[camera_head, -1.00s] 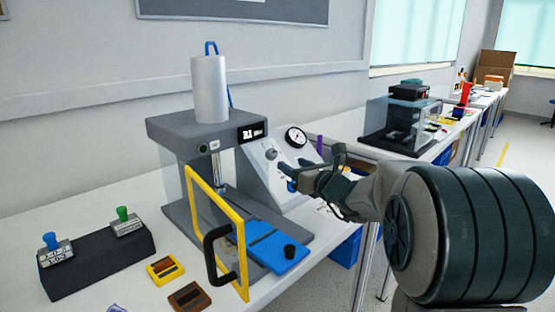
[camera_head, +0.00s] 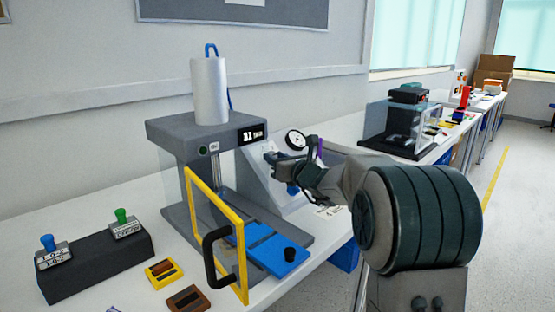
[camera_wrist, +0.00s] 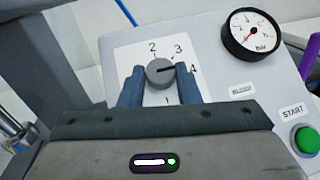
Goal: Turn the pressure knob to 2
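The pressure knob (camera_wrist: 160,72) is a round grey knob on a white plate marked 1, 2, 3 and 4. Its dark pointer line points right, toward the 4. In the wrist view my gripper (camera_wrist: 161,80) has its two blue-grey fingers on the left and right of the knob, with the knob between the tips. The fingers look open, with little room on each side; contact is not clear. In the head view my gripper (camera_head: 281,171) is at the sloped panel and hides the knob.
A pressure gauge (camera_wrist: 250,33) marked bar sits at the panel's upper right. A green START button (camera_wrist: 307,140) is at the lower right. The press (camera_head: 180,130) with its yellow-framed door (camera_head: 217,232) stands left of my gripper. A purple object (camera_wrist: 310,58) is beside the panel.

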